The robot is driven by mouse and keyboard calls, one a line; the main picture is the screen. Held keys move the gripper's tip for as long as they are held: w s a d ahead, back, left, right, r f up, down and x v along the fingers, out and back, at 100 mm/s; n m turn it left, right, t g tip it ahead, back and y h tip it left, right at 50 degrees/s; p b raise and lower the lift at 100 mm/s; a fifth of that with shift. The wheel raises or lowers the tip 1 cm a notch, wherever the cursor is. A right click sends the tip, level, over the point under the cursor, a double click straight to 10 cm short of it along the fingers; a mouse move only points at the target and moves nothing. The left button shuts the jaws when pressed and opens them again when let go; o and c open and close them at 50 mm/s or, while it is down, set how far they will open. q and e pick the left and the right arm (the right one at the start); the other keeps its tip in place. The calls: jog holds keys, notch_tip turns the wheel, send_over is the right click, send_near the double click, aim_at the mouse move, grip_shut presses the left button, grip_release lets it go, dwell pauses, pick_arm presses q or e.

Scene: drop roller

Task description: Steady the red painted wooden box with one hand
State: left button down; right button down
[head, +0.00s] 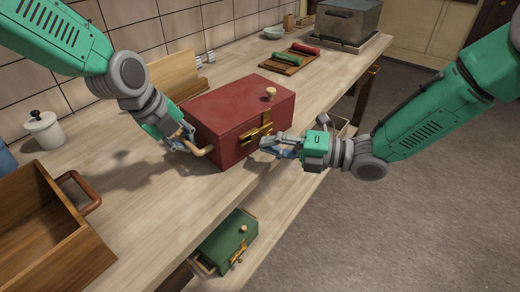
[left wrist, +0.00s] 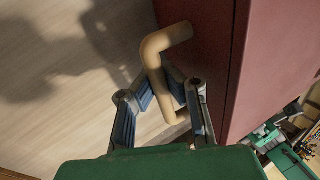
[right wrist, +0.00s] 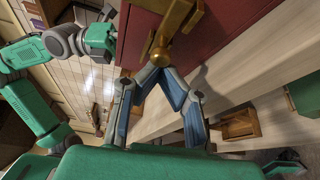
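The red painted wooden box (head: 225,110) stands on the bench, lid down, with a round wooden knob on top and a brass latch (head: 257,131) on its front. My left gripper (head: 182,137) is at the tan side handle (head: 199,150). In the left wrist view its fingers (left wrist: 163,88) are on either side of this handle (left wrist: 160,60) and appear closed on it. My right gripper (head: 270,143) is at the box front. In the right wrist view its fingertips (right wrist: 158,72) come close together at the latch's lower end (right wrist: 160,52); I cannot tell whether they grip it.
An open wooden crate (head: 50,220) stands front left, near a white lidded pot (head: 44,130). A green box (head: 228,242) sits below the bench edge. A board with green and red rollers (head: 290,60) and a metal box (head: 347,20) are further back.

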pick_arm(q)
jog(key=shift+s, duration=0.1)
pick_arm(e)
jog(key=shift+w+d, duration=0.25)
jog(key=s+a, duration=0.2)
jog(key=s, duration=0.2)
jog(key=v, duration=0.9)
jog(key=shift+d+f, duration=0.35)
jog(key=shift+d, duration=0.05)
jog(key=shift+w+a, duration=0.1)
pick_arm(q)
jog(key=c, duration=1.6)
grip_release()
jog(key=shift+c, duration=0.2)
